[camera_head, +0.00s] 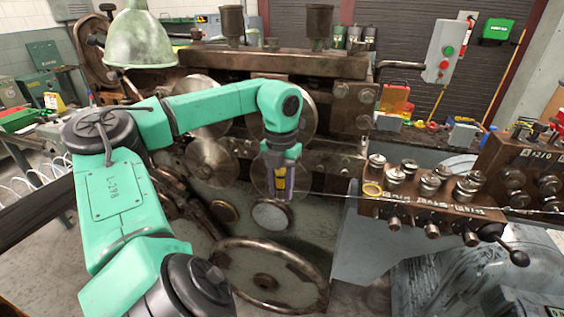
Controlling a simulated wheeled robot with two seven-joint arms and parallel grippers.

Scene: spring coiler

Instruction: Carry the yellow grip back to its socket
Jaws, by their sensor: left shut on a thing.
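My left gripper (278,192) hangs pointing down at the picture's middle, in front of the machine's round plates. It is shut on the yellow grip (280,179), whose yellow side shows between the fingers. The rest of the grip is hidden by the fingers. I cannot make out its socket for certain. My right gripper is not in view.
A big handwheel (268,278) stands below the gripper. A green lamp shade (138,42) hangs at upper left.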

